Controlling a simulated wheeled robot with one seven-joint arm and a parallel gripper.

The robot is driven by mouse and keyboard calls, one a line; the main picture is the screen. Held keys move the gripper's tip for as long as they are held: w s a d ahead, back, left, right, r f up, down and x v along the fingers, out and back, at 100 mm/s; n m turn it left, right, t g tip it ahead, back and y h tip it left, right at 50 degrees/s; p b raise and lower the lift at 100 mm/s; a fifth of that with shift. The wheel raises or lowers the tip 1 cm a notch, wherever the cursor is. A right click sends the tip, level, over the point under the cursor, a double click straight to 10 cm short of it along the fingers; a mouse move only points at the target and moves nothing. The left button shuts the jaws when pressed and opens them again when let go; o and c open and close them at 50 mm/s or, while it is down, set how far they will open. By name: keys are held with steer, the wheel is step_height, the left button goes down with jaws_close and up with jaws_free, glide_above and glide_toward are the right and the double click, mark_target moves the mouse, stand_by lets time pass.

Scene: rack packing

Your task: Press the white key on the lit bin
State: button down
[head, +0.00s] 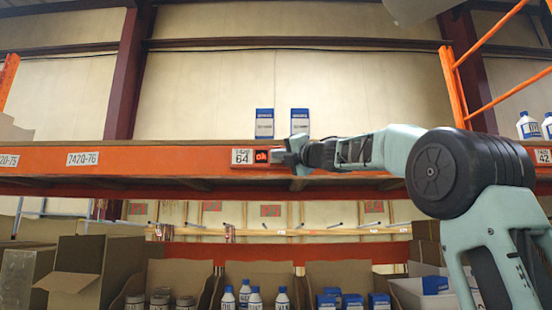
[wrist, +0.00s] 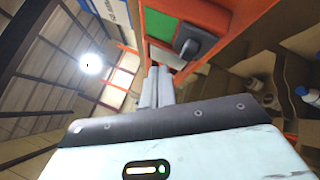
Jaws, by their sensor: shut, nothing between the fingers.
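A small dark display unit with a lit red sign (head: 261,156) is on the orange shelf beam, just right of the label 7420-64 (head: 242,157). My gripper (head: 283,156) is shut and empty at the unit's right side, partly covering that area. In the wrist view, its closed fingertips (wrist: 157,73) point at the orange beam, just below a pale white patch (wrist: 168,58). I cannot tell if this patch is the white key or a label. A green panel (wrist: 160,27) and a dark grey block (wrist: 197,40) sit beyond it. Contact cannot be told.
Two blue-and-white boxes (head: 264,123) (head: 299,121) stand on the shelf above the beam. Below are open cardboard bins with white bottles (head: 255,299), grey cans (head: 160,301) and blue boxes (head: 352,301). An orange rack upright (head: 454,87) rises at the right.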

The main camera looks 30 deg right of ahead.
steer(key=shift+s+a, duration=0.2)
steer(key=shift+s, duration=0.1)
steer(key=shift+s+a+b, duration=0.45)
steer(key=shift+s+a, duration=0.25)
steer(key=shift+s, duration=0.35)
steer(key=shift+s+a+b, duration=0.4)
steer(key=shift+s+a, duration=0.3)
steer(key=shift+s, duration=0.35)
